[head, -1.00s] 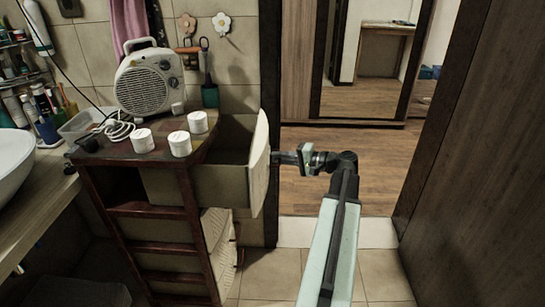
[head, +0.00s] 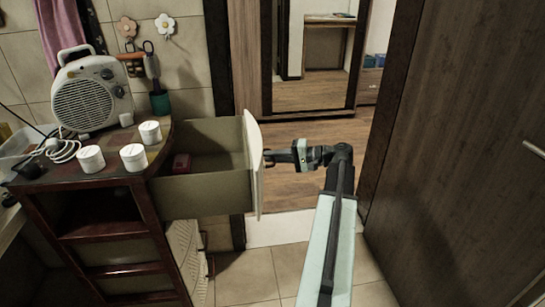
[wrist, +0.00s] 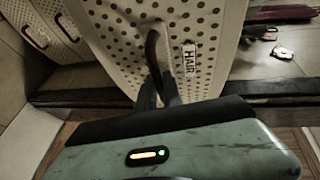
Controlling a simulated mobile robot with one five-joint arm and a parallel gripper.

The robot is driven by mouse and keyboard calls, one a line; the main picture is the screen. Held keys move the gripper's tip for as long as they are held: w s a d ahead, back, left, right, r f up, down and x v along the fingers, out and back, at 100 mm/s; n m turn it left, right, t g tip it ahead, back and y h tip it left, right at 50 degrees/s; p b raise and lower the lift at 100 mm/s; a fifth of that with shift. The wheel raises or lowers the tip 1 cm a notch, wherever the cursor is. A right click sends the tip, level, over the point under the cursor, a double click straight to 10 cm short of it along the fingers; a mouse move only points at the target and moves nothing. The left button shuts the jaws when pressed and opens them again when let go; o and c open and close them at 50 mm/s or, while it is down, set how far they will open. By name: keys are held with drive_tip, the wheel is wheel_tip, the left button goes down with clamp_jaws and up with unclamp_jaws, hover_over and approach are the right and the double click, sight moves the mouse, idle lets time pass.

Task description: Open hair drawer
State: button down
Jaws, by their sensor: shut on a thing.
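The hair drawer (head: 205,194) is the top drawer of a dark red-brown cabinet (head: 85,205) and stands pulled well out to the right. In the wrist view its dotted cream front (wrist: 120,45) carries a label reading HAIR and a dark curved handle (wrist: 153,50). My gripper (head: 272,157) is at the outer face of the drawer front. In the wrist view my gripper (wrist: 160,92) is shut on the handle, with its fingers at the lower end of it. A small dark red item (head: 181,163) lies inside the drawer.
A fan heater (head: 92,95) and several white jars (head: 133,157) stand on the cabinet top. A dark wooden door (head: 460,150) is on the right. A doorway with wooden floor (head: 300,195) lies behind my arm; tiled floor is free in front.

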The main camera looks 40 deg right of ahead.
drive_tip(key=shift+w, duration=0.1)
drive_tip(key=c, duration=1.8)
unclamp_jaws()
drive_tip(key=shift+a, duration=0.1)
drive_tip(key=shift+o, duration=0.2)
drive_tip(key=p+v, duration=0.1)
drive_tip(key=v, duration=0.6)
drive_tip(key=shift+s, duration=0.35)
